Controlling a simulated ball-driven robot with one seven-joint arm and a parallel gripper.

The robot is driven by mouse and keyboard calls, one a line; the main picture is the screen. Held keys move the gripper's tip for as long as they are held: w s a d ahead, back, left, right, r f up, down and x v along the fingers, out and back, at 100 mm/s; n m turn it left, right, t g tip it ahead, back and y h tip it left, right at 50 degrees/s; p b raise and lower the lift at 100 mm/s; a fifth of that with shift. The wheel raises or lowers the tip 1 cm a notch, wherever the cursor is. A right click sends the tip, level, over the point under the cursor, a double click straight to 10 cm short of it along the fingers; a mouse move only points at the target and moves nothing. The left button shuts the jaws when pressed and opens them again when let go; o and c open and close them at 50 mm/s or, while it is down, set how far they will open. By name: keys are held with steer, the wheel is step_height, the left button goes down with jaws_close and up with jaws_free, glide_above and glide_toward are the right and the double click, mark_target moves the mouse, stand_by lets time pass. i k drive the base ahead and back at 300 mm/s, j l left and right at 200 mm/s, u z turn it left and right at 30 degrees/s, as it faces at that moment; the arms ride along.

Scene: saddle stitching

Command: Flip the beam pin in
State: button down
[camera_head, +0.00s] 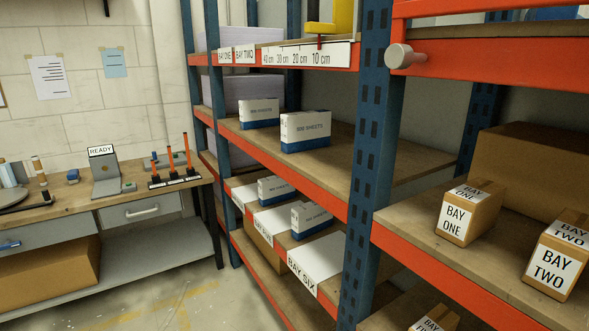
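A pale grey round-ended pin (399,56) with a short rod sticks out at the left end of the orange upper beam (490,58) of the right rack bay, close to the blue perforated upright (370,150). It looks like the beam pin. Its rod lies along the beam's front face, pointing right. I cannot tell how deep it sits or whether it is engaged. My gripper is not in view, and nothing is seen touching the pin.
Boxes marked BAY ONE (468,213) and BAY TWO (557,255) stand on the right shelf. A yellow piece (335,18) stands above a centimetre scale (297,55). Several sheet boxes fill the middle shelves. A workbench (75,199) stands left; the floor (190,290) before it is clear.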

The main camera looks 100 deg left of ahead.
mark_target(396, 56)
steer(key=k+j+u, duration=0.1)
steer(key=u, duration=0.3)
steer(key=j+u, duration=0.55)
steer(key=u, duration=0.25)
steer(key=j+u, duration=0.25)
steer(key=u, duration=0.15)
steer(key=j+u, duration=0.1)
steer(key=j, duration=0.4)
steer(key=i+j+u, duration=0.15)
steer(key=j, duration=0.3)
steer(key=i+j+u, duration=0.1)
steer(key=j, duration=0.35)
